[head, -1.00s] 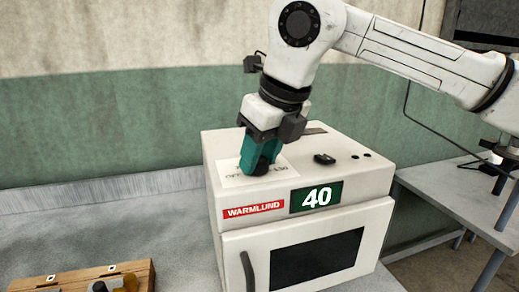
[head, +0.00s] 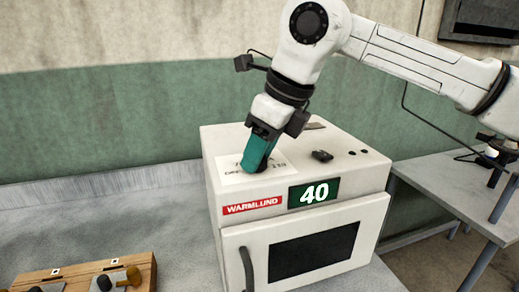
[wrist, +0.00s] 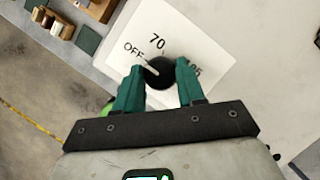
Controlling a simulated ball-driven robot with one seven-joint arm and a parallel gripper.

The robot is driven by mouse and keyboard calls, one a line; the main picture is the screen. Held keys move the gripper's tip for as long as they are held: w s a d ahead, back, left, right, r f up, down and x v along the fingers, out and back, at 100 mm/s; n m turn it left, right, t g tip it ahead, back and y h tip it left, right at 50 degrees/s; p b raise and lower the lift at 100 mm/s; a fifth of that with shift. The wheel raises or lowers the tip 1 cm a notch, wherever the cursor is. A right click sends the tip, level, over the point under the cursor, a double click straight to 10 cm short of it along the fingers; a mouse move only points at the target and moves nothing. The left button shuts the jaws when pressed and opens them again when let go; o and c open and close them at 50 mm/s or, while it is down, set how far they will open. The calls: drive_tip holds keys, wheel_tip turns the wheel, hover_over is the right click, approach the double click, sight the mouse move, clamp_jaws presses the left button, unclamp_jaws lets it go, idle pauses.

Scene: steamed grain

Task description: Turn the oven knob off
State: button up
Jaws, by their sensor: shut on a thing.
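The white oven (head: 218,190) stands on the counter with its door closed, and its green display (head: 315,193) reads 40. The black round knob (wrist: 160,74) sits on a white dial card (wrist: 180,40) on the oven's top; OFF and 70 are readable, another number is partly hidden. The knob's pale pointer line is directed toward OFF. My gripper (wrist: 159,76) is shut on the knob, a teal finger on either side. In the head view my gripper (head: 258,156) comes down on the card and hides most of the knob.
A small black part (head: 321,156) and two dark holes lie on the oven top to the right of the card. A wooden box (head: 90,275) with several items is at the lower left. Another table (head: 450,190) stands at the right. The counter between box and oven is clear.

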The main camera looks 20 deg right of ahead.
drive_tip(key=o, duration=1)
drive_tip(key=shift+o, duration=0.2)
drive_tip(key=shift+r, duration=0.1)
drive_tip(key=v, duration=1)
drive_tip(key=shift+r, duration=0.25)
drive_tip(key=shift+s+d, duration=0.1)
drive_tip(key=shift+d, duration=0.05)
